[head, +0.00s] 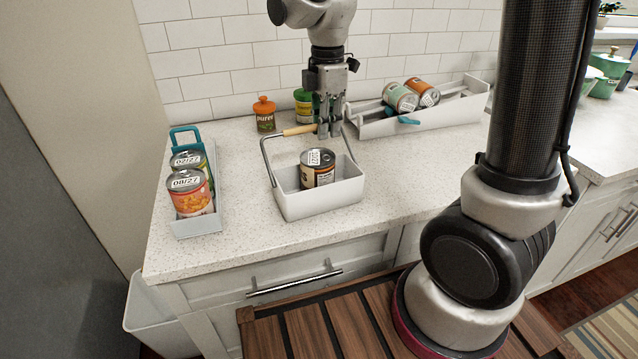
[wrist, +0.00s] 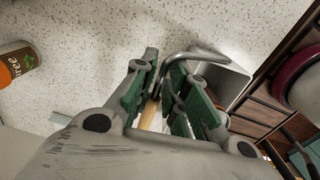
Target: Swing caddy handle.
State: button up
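The caddy (head: 322,199) is a light grey open bin on the counter, with one can (head: 318,170) in it. Its wire handle stands up, leaning toward the wall, and has a wooden grip (head: 299,130). My gripper (head: 328,130) points down at the right end of that grip. In the wrist view my gripper (wrist: 165,62) has its green-padded fingers close together on either side of the handle, with the wooden grip (wrist: 150,112) and the bent metal wire between them. It looks shut on the handle, though the contact is partly hidden.
A long grey tray (head: 370,129) with two cans and a teal handle lies at the back right. A narrow tray (head: 198,226) with cans stands at the left. An orange jar (head: 265,115) and a green-lidded jar (head: 303,104) stand by the wall. The front right counter is clear.

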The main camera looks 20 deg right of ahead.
jog(key=shift+s+d+r, duration=0.1)
jog(key=shift+s+r, duration=0.75)
jog(key=shift+r, duration=0.2)
jog(key=shift+s, duration=0.1)
jog(key=shift+s+d+r, duration=0.15)
jog(key=shift+s+r, duration=0.7)
jog(key=shift+s, duration=0.3)
jog(key=shift+c, duration=0.2)
jog(key=shift+s, duration=0.1)
jog(key=shift+s+d+r, duration=0.1)
jog(key=shift+s+r, duration=0.15)
jog(key=shift+s, duration=0.45)
jog(key=shift+s+d+r, duration=0.1)
jog(key=shift+s+r, duration=0.15)
jog(key=shift+s, duration=0.4)
